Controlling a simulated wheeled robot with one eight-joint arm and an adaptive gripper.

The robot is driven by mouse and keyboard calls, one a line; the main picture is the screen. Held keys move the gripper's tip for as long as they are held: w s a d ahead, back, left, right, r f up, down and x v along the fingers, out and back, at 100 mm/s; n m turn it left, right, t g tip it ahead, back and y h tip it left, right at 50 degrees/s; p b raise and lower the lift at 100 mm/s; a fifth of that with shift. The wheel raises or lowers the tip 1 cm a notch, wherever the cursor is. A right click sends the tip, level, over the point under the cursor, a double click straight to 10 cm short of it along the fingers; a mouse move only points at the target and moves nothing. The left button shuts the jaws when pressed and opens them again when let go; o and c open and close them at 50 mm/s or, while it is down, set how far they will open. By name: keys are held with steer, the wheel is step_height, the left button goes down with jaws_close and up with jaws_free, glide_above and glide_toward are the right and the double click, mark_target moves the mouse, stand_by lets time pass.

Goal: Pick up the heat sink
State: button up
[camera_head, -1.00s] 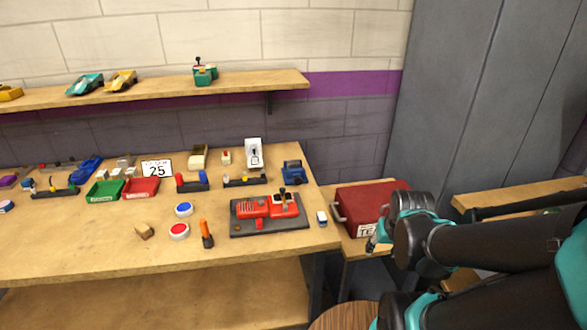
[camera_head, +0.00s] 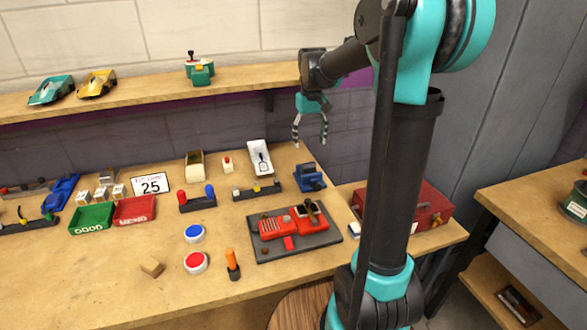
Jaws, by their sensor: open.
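My gripper (camera_head: 310,138) is open and empty, pointing down in the air over the back right of the workbench (camera_head: 110,262). Its two fingers are apart and touch nothing. I cannot single out the heat sink for sure. A red ribbed part (camera_head: 272,227) lies on a dark board (camera_head: 296,242) at the right of the bench, beside another red part with a black knob. These are in front of and below my gripper. Small details on the board are too small to tell.
A blue vise-like tool (camera_head: 310,177) stands below my gripper. Green (camera_head: 91,219) and red (camera_head: 134,210) trays, blue (camera_head: 195,233) and red (camera_head: 196,262) buttons and an orange-handled tool (camera_head: 232,264) are further left. A red toolbox (camera_head: 428,207) stands right. The front left bench is mostly clear.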

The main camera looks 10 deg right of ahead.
mark_target(309, 167)
step_height(309, 167, down, 6)
steer(key=shift+a, duration=0.15)
steer(key=shift+s+f, duration=0.2)
steer(key=shift+f, duration=0.8)
steer(key=shift+s+f, duration=0.15)
steer(key=shift+f, duration=0.8)
steer(key=shift+s+f, duration=0.2)
steer(key=shift+f, duration=0.8)
steer(key=c, duration=1.3)
steer(key=shift+r, duration=0.1)
